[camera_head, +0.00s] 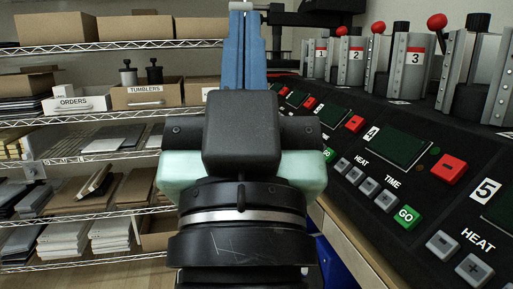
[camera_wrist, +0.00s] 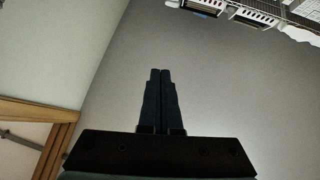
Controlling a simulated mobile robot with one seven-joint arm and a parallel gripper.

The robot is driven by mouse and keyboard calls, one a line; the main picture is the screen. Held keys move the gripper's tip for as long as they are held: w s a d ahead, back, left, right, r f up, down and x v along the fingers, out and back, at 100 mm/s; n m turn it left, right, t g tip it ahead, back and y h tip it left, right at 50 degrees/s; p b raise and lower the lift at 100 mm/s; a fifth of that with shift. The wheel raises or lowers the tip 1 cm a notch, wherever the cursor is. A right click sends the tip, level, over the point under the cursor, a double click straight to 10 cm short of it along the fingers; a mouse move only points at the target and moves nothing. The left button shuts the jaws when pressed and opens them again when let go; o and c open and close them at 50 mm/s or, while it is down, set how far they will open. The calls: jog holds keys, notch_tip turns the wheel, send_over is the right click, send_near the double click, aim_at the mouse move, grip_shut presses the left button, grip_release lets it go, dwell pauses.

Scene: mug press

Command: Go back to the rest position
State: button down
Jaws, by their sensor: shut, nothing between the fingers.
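My gripper (camera_wrist: 160,72) is in the middle of the wrist view, its two dark fingers side by side and closed with nothing between them. In the head view my arm fills the centre, and a blue part of my gripper (camera_head: 244,50) points up and away in front of the shelves. The gripper touches nothing that I can see. Behind it in the wrist view is a plain grey surface. My arm hides part of the shelves and part of the press row.
Wire shelves (camera_head: 115,122) with an ORDERS box (camera_head: 75,104) and a TUMBLERS box (camera_head: 147,97) stand on the left. On the right are numbered mug presses (camera_head: 413,62) and a black control panel (camera_head: 340,150) with green GO buttons, close to my arm.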

notch_tip(320, 180, up, 28)
jog(key=s+t+p, duration=0.1)
jog(key=s+p, duration=0.1)
jog(key=p, duration=2.3)
jog(key=shift+s+d+f+p, duration=0.2)
jog(key=shift+s+d+p, duration=0.1)
jog(key=shift+d, duration=0.1)
